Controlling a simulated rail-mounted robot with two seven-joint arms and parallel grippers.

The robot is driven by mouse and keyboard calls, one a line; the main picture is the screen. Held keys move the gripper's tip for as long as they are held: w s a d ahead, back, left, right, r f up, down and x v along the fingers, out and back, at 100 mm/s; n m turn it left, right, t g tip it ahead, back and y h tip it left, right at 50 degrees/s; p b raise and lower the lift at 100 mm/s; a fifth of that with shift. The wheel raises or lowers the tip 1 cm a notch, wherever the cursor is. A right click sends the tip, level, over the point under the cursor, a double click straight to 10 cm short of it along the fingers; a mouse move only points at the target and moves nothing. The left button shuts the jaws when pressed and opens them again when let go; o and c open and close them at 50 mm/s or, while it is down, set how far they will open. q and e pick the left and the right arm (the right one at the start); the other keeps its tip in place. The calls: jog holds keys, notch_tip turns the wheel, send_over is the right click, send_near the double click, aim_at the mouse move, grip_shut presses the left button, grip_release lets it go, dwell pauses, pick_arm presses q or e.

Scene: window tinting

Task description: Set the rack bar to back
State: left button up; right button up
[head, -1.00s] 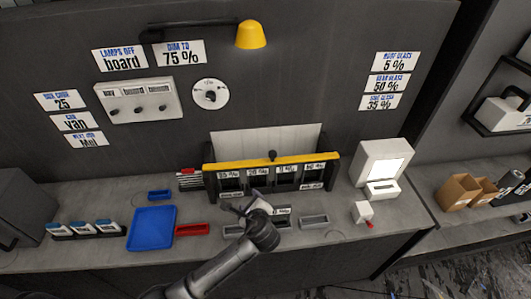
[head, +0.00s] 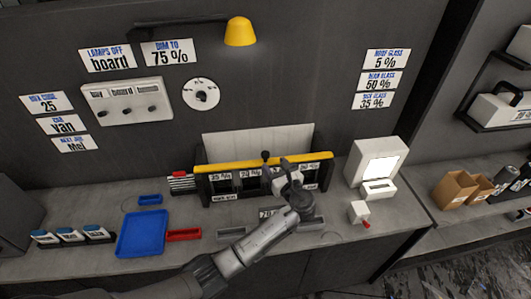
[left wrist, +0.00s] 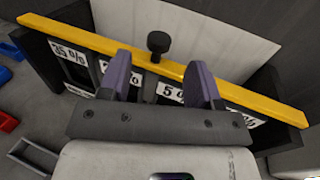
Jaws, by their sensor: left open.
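The rack bar (head: 225,165) is a yellow bar along the top of a dark rack (head: 202,188) with several labelled slots, against the back wall. A black knob (head: 265,155) stands up from the bar near its middle; it also shows in the left wrist view (left wrist: 158,42). My left gripper (head: 279,166) is open at the front of the rack, close to the bar and the knob. In the left wrist view its two purple-grey fingers (left wrist: 160,80) stand apart, with the knob beyond the gap between them. Nothing is held. My right gripper is not in view.
A blue tray (head: 142,232), a red tray (head: 184,234) and grey trays (head: 232,233) lie on the counter in front of the rack. A white device with a lit screen (head: 380,168) stands right of the rack. A yellow lamp (head: 240,32) hangs above.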

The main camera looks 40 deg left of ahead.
aim_at(267, 156)
pick_arm(q)
jog(key=x, duration=0.7)
jog(key=shift+w+a, duration=0.1)
jog(key=shift+a, duration=0.2)
jog(key=shift+c, duration=0.4)
